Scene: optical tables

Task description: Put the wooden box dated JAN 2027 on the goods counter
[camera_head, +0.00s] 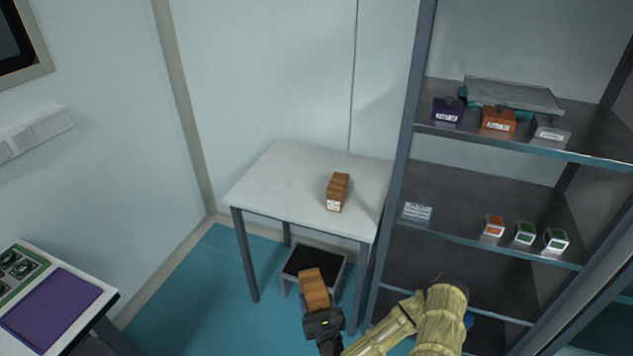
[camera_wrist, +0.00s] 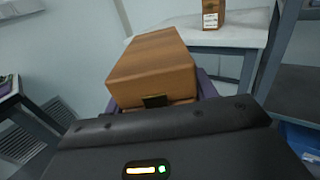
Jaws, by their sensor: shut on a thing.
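My gripper (camera_head: 319,310) is shut on a brown wooden box (camera_head: 313,287), held in front of and below a small white-topped table. The held box also shows large in the wrist view (camera_wrist: 153,66), between the purple finger pads. No date can be read on it. Another wooden box (camera_head: 338,192) stands on the right part of the white table (camera_head: 278,178), with a white label facing me that is too small to read. It also shows at the top of the wrist view (camera_wrist: 213,14). I cannot tell which surface is named the goods counter.
A grey metal shelf unit (camera_head: 488,239) stands right of the table, with several small boxes. A low black-topped step (camera_head: 314,262) is under the table. A bench with a purple mat (camera_head: 52,309) is at lower left. The table's left half is clear.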

